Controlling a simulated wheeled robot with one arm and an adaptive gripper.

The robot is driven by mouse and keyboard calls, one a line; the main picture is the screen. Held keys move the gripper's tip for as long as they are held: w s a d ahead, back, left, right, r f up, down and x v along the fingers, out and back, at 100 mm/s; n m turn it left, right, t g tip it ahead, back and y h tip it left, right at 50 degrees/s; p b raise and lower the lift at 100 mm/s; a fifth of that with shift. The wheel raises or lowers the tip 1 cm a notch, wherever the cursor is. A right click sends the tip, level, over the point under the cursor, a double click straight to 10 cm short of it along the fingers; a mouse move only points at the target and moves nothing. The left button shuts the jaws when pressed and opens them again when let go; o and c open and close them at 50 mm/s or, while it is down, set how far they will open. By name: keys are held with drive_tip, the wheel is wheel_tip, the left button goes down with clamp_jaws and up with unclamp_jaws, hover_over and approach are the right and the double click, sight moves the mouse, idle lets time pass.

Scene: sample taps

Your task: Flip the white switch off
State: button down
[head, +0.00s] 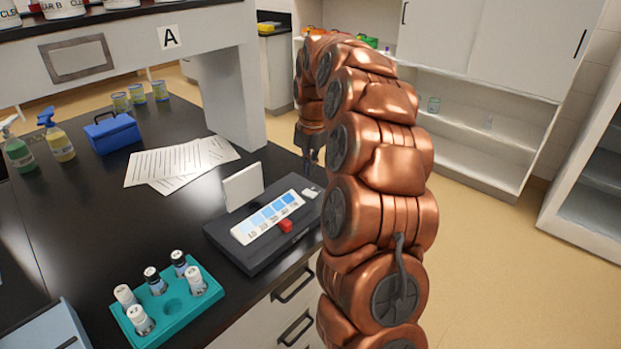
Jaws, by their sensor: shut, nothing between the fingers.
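A black device (232,246) lies on the dark bench top near its right edge. A small white part that looks like the white switch (309,193) sits at the device's far right corner. Whether it is on or off is too small to tell. My gripper (309,172) points down just behind and above this white part, partly hidden by my copper-coloured arm. It is shut and empty. I cannot tell whether it touches the switch.
The device carries a blue-shaded scale strip (263,218), a red knob (286,225) and an upright white plate (243,187). A teal rack (173,306) with several vials stands in front. Papers (180,163) and a blue box (112,133) lie behind.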

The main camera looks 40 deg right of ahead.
wheel_tip(320, 180, up, 8)
drive_tip(key=w+b, duration=0.1)
idle(0.5)
drive_tip(key=shift+a+f, duration=0.1)
idle(0.4)
drive_tip(key=s+a+f+m+g, duration=0.1)
drive_tip(key=s+a+f+m, duration=0.1)
drive_tip(key=s+a+m, duration=1.15)
drive_tip(key=s+a+f+m, duration=0.2)
drive_tip(key=s+a+f, duration=0.1)
drive_tip(key=s, duration=0.5)
drive_tip(key=s+a+f+m+g, duration=0.1)
drive_tip(key=s+a+f+m, duration=0.1)
drive_tip(key=s, duration=0.6)
drive_tip(key=s+a+f+m, duration=0.3)
drive_tip(key=s+a+f, duration=0.1)
drive_tip(key=s, duration=0.4)
drive_tip(key=shift+s+a+g, duration=0.2)
drive_tip(key=shift+a+g, duration=0.1)
drive_tip(key=shift+a, duration=0.4)
